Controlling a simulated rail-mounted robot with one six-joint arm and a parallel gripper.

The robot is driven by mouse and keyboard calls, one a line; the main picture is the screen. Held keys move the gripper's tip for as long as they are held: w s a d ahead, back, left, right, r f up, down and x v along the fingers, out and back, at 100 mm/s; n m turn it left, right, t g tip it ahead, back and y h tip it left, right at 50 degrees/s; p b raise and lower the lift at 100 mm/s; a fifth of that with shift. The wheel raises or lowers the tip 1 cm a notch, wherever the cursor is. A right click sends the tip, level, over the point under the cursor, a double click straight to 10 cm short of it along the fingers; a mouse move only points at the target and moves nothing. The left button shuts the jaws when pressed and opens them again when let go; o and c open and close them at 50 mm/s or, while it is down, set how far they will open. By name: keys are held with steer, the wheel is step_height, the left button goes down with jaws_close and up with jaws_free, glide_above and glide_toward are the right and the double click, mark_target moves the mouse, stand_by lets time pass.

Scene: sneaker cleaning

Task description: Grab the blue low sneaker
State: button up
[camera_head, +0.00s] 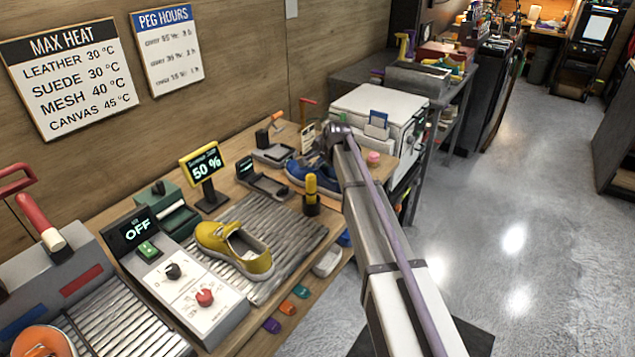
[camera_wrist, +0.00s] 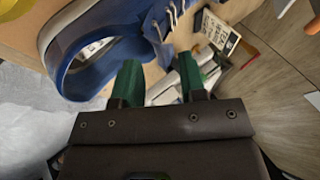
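The blue low sneaker (camera_head: 308,176) lies on the bench beyond the yellow sneaker (camera_head: 245,252), its right end close to my arm. In the wrist view the blue sneaker (camera_wrist: 72,42) fills the upper left, with its opening, pale sole lining and white laces showing. My gripper (camera_wrist: 160,76) has two green fingers apart with nothing held between them. The left finger is close to the sneaker's edge; I cannot tell whether they touch. In the head view the fingers are hidden behind my arm's end.
A yellow-capped bottle (camera_head: 311,190) stands in front of the blue sneaker. A sign reading 50 % (camera_head: 203,165) and a control box reading OFF (camera_head: 180,285) stand to the left. A white box-shaped machine (camera_head: 375,105) is behind my arm. The floor (camera_head: 500,230) at right is clear.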

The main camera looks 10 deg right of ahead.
mark_target(322, 161)
steer(key=b+x, duration=0.2)
steer(key=x, duration=0.2)
steer(key=shift+w+f, duration=0.1)
steer(key=shift+f, duration=0.1)
steer(key=shift+w, duration=0.1)
steer(key=shift+r, duration=0.25)
jaws_close()
